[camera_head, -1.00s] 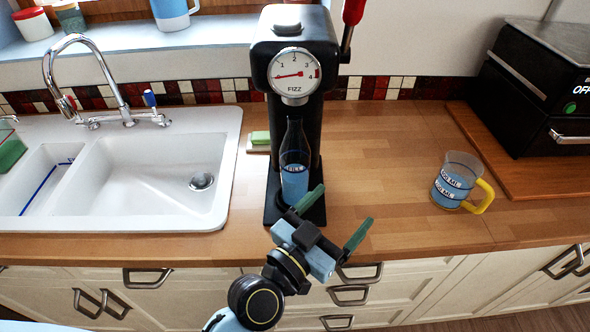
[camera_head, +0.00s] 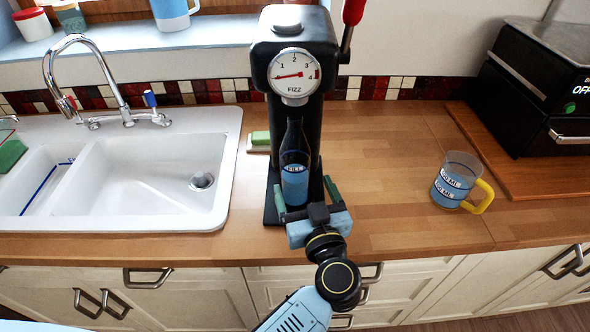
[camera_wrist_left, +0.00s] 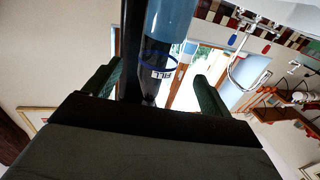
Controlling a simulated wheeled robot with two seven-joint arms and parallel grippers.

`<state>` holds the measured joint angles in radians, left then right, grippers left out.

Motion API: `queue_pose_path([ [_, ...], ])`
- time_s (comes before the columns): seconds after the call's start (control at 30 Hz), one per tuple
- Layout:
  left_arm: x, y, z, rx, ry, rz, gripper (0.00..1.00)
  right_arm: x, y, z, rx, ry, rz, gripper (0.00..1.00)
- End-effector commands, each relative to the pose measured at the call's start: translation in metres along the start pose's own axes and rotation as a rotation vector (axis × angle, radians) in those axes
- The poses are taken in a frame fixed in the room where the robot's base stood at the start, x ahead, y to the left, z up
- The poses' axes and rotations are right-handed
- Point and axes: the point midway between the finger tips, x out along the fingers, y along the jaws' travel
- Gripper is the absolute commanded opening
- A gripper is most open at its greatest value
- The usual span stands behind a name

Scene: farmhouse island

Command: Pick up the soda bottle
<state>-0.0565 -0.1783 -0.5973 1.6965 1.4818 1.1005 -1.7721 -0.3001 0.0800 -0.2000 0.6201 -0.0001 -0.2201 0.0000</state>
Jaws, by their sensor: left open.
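The soda bottle (camera_head: 295,172) stands upright on the black base of the soda machine (camera_head: 297,55), under its head. It is dark and clear on top, with blue liquid and a "FILL" mark below. My left gripper (camera_head: 305,192) is open in front of the bottle's lower part, with its green fingers pointing toward it, one to each side. In the left wrist view the bottle (camera_wrist_left: 168,40) appears upside down beyond and between the two open fingers (camera_wrist_left: 158,82). I cannot tell whether the fingers touch it. My right gripper is not in view.
A measuring cup (camera_head: 453,182) with blue liquid and a yellow handle stands to the right. A white sink (camera_head: 150,180) is at left. A green sponge (camera_head: 260,138) lies beside the machine. A black appliance (camera_head: 535,85) sits at far right. The counter between machine and cup is clear.

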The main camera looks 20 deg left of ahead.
Motion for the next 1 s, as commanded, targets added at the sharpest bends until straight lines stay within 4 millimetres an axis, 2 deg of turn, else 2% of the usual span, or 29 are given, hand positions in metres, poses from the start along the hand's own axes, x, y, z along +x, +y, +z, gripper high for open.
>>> queue_pose_path([
  [0.03, 0.012, 0.0, -0.001, 0.0, 0.004, 0.0, 0.83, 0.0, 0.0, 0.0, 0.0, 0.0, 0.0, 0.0],
  [0.13, 0.029, 0.0, -0.001, 0.001, 0.004, 0.0, 0.83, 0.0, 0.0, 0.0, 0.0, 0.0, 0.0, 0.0],
  [0.43, 0.055, 0.0, 0.0, 0.0, 0.004, 0.001, 0.83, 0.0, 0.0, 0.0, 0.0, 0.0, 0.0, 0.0],
  [0.7, 0.093, 0.0, 0.003, -0.001, 0.004, 0.001, 0.83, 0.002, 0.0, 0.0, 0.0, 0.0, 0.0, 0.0],
  [1.0, 0.099, 0.0, 0.004, -0.002, 0.001, 0.001, 0.83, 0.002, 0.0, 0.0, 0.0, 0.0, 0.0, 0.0],
])
